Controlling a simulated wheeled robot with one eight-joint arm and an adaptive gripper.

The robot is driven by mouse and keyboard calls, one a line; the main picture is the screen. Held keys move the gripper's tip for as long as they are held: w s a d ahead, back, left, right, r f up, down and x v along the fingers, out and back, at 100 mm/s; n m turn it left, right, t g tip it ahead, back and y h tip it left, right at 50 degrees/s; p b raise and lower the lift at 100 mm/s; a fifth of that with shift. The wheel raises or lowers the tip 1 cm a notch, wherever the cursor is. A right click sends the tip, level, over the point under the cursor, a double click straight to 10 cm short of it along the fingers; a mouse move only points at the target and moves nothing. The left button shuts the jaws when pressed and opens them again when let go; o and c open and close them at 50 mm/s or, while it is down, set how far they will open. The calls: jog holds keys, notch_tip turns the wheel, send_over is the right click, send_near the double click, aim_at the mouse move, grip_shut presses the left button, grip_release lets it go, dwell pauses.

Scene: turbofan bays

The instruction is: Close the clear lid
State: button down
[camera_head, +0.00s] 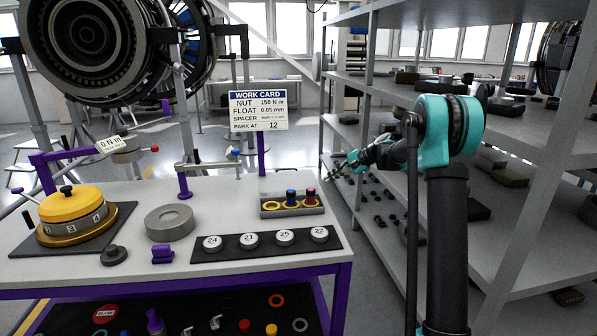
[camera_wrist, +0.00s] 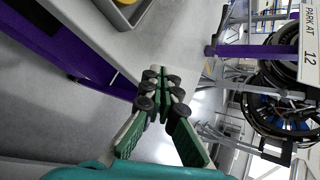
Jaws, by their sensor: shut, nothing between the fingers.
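I cannot make out a clear lid in either view. A small grey tray (camera_head: 292,207) with yellow rings and blue, dark and pink-red pieces stands at the back right of the workbench (camera_head: 215,190). A yellow-topped round dial unit (camera_head: 72,204) sits on a dark mat at the bench's left. My gripper (camera_head: 338,171) is beyond the bench's right edge, apart from the tray, with my arm reaching in from the right. In the wrist view my gripper (camera_wrist: 160,78) is shut and empty, with the bench edge and a tray corner (camera_wrist: 125,12) above it.
A work card (camera_head: 259,110) stands on a purple post behind the tray. White numbered discs (camera_head: 248,241) lie on a black strip at the bench's front. A grey ring (camera_head: 169,223) sits mid-bench. Metal shelving (camera_head: 362,140) with dark parts stands close on the right.

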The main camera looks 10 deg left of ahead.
aim_at(298, 171)
jog(key=w+a+g+y, duration=0.1)
jog(key=w, duration=0.1)
jog(key=w+a+m+y, duration=0.1)
jog(key=w+a+y, duration=0.1)
jog(key=w, duration=0.1)
jog(key=w+a+g+y, duration=0.1)
jog(key=w, duration=0.2)
jog(key=shift+w+a+f+m+g+y, duration=0.25)
jog(key=shift+a+f+m+g+y, duration=0.05)
jog(key=shift+a+f, duration=0.1)
jog(key=x, duration=1)
jog(key=shift+a, duration=0.1)
jog(key=shift+s+d+r, duration=0.2)
jog(key=shift+s+r, duration=0.2)
jog(key=shift+r, duration=0.05)
jog(key=shift+s+d+r, duration=0.25)
jog(key=shift+s+r, duration=0.1)
jog(key=shift+r, duration=0.15)
jog(key=shift+s+r, duration=0.5)
jog(key=shift+r, duration=0.1)
jog(key=shift+d, duration=0.1)
